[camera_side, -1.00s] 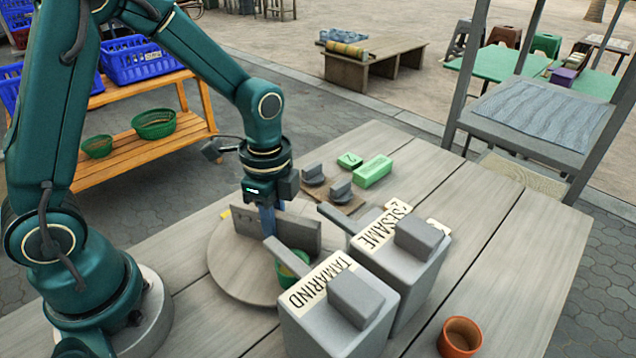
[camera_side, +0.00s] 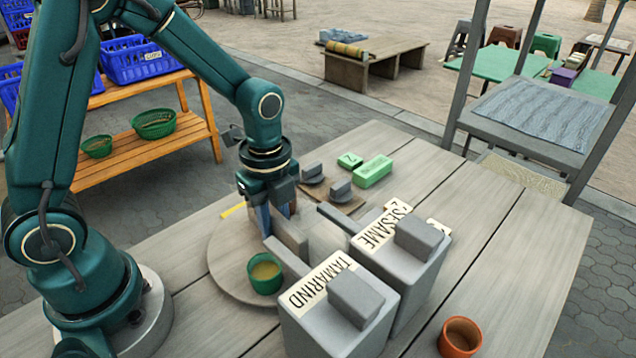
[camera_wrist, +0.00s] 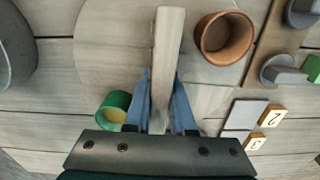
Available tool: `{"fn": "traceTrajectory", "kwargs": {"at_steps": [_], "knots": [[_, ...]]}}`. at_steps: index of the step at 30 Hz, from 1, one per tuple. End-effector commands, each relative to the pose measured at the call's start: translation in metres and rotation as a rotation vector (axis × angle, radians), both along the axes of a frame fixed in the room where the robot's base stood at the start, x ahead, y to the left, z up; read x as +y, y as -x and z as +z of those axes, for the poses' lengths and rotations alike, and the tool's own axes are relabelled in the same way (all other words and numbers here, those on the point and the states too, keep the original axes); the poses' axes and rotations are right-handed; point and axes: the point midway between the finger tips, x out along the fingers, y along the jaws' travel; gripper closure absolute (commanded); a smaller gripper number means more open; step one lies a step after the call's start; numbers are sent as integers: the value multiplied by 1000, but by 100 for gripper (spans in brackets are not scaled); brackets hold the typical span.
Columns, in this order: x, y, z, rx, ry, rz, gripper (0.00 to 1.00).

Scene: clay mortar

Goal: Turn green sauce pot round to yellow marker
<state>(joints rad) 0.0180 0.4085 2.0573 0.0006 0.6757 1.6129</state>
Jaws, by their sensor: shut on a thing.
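The green sauce pot (camera_side: 266,273), holding yellowish sauce, stands on the near part of the round wooden turntable (camera_side: 227,262). An upright panel (camera_side: 289,236) crosses the turntable behind the pot. My gripper (camera_side: 276,218) is shut on this panel, its blue fingers on either side. In the wrist view the panel (camera_wrist: 168,45) runs between my fingers (camera_wrist: 160,108), with the green pot (camera_wrist: 113,108) on the left and a brown pot (camera_wrist: 224,38) on the right. The yellow marker (camera_side: 233,209) is a strip at the turntable's far left edge, apart from the green pot.
Grey boxes labelled TAMARIND (camera_side: 340,310) and SESAME (camera_side: 405,250) stand close to the turntable's right side. A board with grey knobs (camera_side: 340,191) and green blocks (camera_side: 373,171) lie behind. An orange pot (camera_side: 460,337) stands at the front right.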

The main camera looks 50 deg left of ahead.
Motion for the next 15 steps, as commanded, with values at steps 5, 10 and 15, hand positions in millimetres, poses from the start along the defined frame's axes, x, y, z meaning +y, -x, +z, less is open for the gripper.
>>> {"fn": "traceTrajectory", "kwargs": {"at_steps": [5,10,15], "knots": [[-1,-1,2,-3,3,-86,100],[-1,-1,2,-3,3,-171,100],[-1,-1,2,-3,3,-256,100]]}}
